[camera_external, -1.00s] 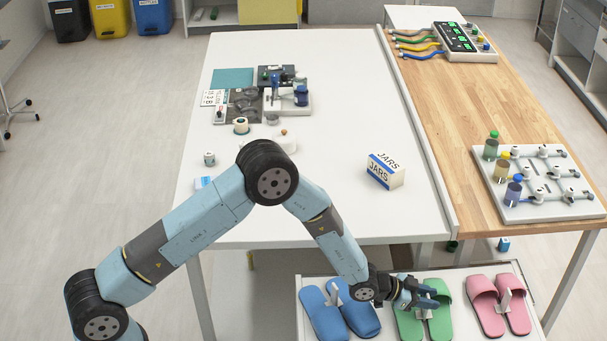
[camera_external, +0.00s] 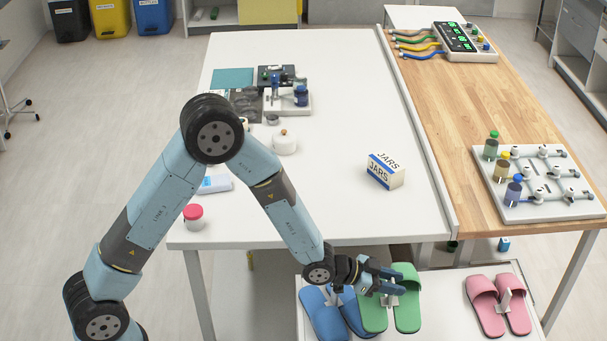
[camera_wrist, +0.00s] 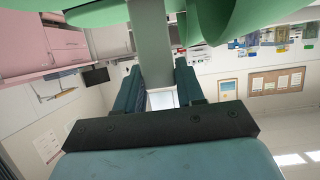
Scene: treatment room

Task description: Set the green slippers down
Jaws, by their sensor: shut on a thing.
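The green slippers (camera_external: 407,311) are held as a pair by my gripper (camera_external: 388,285), which is shut on the upright piece between them. In the external view they appear raised above the white low stand (camera_external: 443,325), in front of its back edge, and they partly cover the blue slippers (camera_external: 325,312). In the wrist view the green slippers (camera_wrist: 215,20) fill the top, with the held piece reaching down between the fingers of my gripper (camera_wrist: 160,88). The exact height of the slippers above the stand cannot be told.
Pink slippers (camera_external: 484,300) stand on the right of the stand, with bare surface between them and the green pair. The white table (camera_external: 300,205) behind carries a jars box (camera_external: 380,176), a red-lidded jar (camera_external: 193,217) and equipment. A wooden bench (camera_external: 450,120) adjoins it.

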